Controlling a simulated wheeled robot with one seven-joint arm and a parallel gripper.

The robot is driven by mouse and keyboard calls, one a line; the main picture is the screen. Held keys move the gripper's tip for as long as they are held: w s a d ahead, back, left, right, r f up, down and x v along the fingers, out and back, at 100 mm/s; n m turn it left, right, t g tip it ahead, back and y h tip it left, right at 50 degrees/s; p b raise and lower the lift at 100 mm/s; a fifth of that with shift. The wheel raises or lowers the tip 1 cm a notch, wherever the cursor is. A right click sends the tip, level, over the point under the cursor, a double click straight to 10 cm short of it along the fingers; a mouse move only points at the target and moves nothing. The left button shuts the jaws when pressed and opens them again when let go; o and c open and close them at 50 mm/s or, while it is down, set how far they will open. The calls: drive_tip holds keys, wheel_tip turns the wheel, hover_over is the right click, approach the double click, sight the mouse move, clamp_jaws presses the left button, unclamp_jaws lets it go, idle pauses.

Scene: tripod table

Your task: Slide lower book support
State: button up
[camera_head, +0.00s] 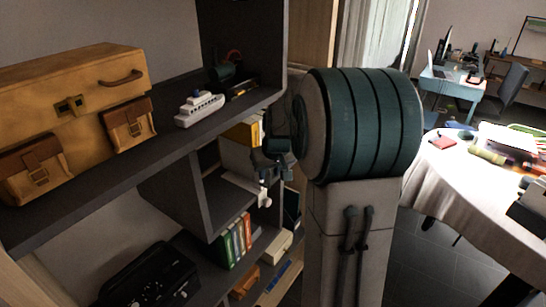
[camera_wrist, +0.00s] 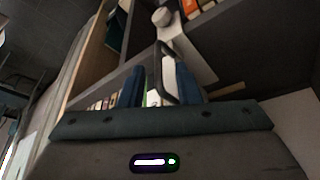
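My gripper (camera_wrist: 158,75) has its two blue fingers spread apart in the wrist view. Between and just beyond them are a dark bent loop (camera_wrist: 183,78) and a pale upright piece; I cannot tell whether either touches a finger. The loop may be the book support, but this is not clear. A white panel (camera_wrist: 190,58) with a round white knob (camera_wrist: 162,16) lies beyond the fingertips. In the head view my gripper (camera_head: 268,176) is at the shelf front, partly hidden by my arm, above and right of a row of green and orange books (camera_head: 232,240).
The dark shelf unit (camera_head: 120,162) holds a tan case (camera_head: 75,90), a toy ship (camera_head: 200,108) and a black device (camera_head: 150,278). Shelf boards and an upright divider crowd my gripper. A cloth-covered table (camera_head: 460,195) stands at the right, with open floor before it.

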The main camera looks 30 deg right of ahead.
drive_tip(key=b+v, duration=0.1)
drive_tip(key=v, duration=1.1)
drive_tip(key=shift+s+a, duration=0.15)
